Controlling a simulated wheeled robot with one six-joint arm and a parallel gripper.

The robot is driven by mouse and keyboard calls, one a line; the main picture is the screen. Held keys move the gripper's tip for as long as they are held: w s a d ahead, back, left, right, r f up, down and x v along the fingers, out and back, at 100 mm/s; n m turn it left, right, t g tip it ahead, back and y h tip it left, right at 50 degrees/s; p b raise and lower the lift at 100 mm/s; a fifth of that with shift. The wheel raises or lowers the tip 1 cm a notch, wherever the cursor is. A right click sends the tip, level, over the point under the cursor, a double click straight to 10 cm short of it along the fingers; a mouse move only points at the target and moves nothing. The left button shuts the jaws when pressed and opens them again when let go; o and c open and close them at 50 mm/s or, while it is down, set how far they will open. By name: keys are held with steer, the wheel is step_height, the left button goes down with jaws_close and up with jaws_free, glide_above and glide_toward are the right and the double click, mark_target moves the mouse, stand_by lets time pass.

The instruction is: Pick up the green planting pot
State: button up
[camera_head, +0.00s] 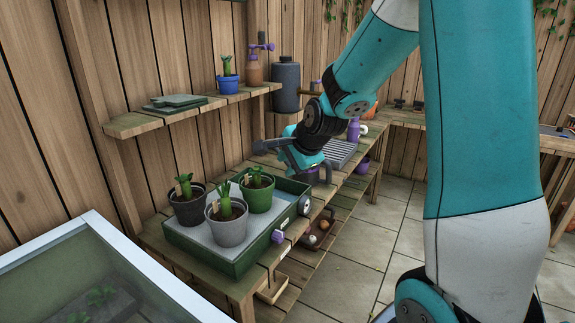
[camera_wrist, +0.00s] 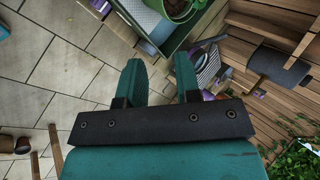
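The green planting pot (camera_head: 257,199) stands upright in a green tray (camera_head: 236,268), with soil, a small plant and a label in it. A black pot (camera_head: 189,212) and a grey pot (camera_head: 228,234) with plants stand beside it in the tray. My gripper (camera_wrist: 159,66) is open in the wrist view, its two teal fingers apart with nothing between them. The green pot's rim (camera_wrist: 189,17) shows at the top edge of that view, beyond the fingertips and partly cut off. In the head view my gripper is above and behind the tray, apart from the pot.
A wooden shelf (camera_head: 125,127) with a blue pot (camera_head: 228,85) runs along the left wall. A glass-topped cold frame (camera_head: 60,285) fills the front left. A grey slatted tray (camera_head: 340,153) lies farther along the bench. Tiled floor (camera_head: 385,222) is clear to the right.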

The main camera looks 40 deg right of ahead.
mark_target(267, 191)
steer(key=p+x, duration=0.2)
steer(key=x, duration=1.5)
steer(key=shift+w+a+f, duration=0.1)
steer(key=shift+a+f, duration=0.05)
steer(key=shift+f, duration=0.05)
steer(key=shift+c, duration=0.2)
jaws_close()
